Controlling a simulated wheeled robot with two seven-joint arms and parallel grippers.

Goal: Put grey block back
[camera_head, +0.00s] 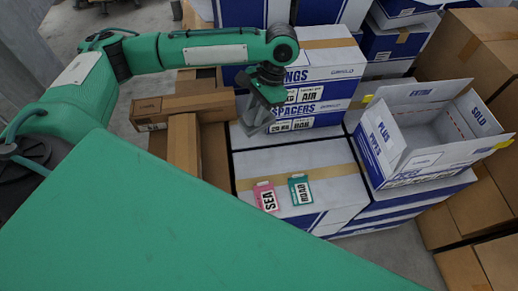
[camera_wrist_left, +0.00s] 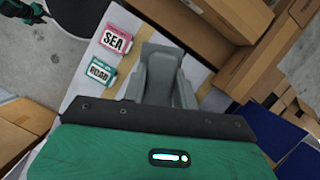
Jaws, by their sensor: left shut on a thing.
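My left gripper (camera_head: 263,100) hangs over the back left part of a white box top, beyond two tags. It is shut on the grey block (camera_head: 254,119), whose colour is close to that of the fingers, so its outline is hard to separate. In the left wrist view the grey block (camera_wrist_left: 161,66) shows between the fingers, above the white box top. I cannot tell whether the block touches the box. My right gripper is not in view.
A pink SEA tag (camera_head: 267,197) and a green ROAD tag (camera_head: 300,189) lie on the white taped box (camera_head: 330,190). An open white box (camera_head: 415,160) stands at the right. Labelled boxes (camera_head: 322,75) stand behind the gripper, brown cartons (camera_head: 183,140) at the left.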

